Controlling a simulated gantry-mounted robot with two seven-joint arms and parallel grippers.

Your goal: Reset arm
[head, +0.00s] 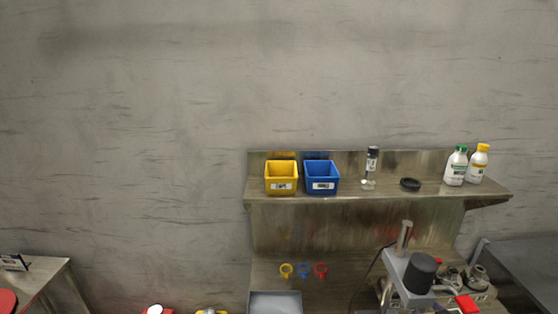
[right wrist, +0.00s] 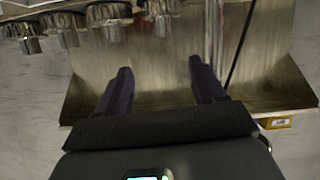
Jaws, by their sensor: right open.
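My right gripper (right wrist: 160,80) shows in the right wrist view, with its two dark fingers spread apart. Nothing is between the fingers, and they stand in front of a metal shelf and panel (right wrist: 165,50). My left gripper is in neither view. In the head view no gripper can be made out.
In the head view a wall shelf (head: 390,193) holds a yellow bin (head: 282,180), a blue bin (head: 321,180), a dark-capped container (head: 372,160), a black ring (head: 410,185) and two bottles. Below are three coloured rings, a grey tray (head: 275,303) and a black-topped device (head: 421,273).

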